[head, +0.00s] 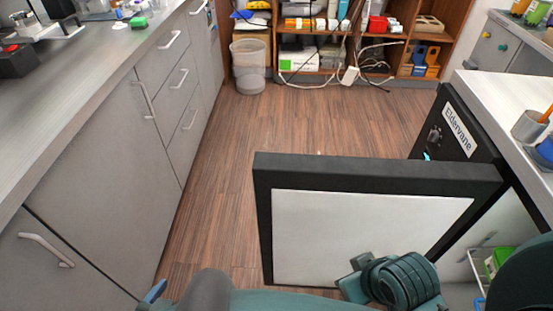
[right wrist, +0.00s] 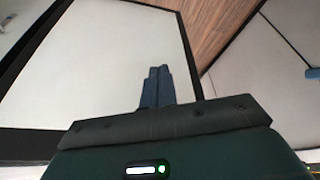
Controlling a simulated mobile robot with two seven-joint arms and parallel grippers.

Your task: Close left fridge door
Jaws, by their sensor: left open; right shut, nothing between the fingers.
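The fridge door (head: 370,225) stands wide open across the floor, with a black frame and a white inner panel facing me. Its right end meets the fridge under the right-hand counter. In the right wrist view, the door's white panel (right wrist: 105,60) fills the left and middle. My right gripper (right wrist: 157,72) is shut and empty in front of this panel; contact cannot be told. In the head view the right fingers are hidden. My left gripper (head: 153,293) shows only in part at the lower edge, left of the door and apart from it; it is open.
A black fridge front labelled Eldervane (head: 458,125) is beyond the open door. Grey cabinets (head: 105,170) line the left, and a white counter (head: 505,100) is at right. A green item (head: 497,262) is inside the fridge. The wooden floor (head: 310,120) beyond the door is clear.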

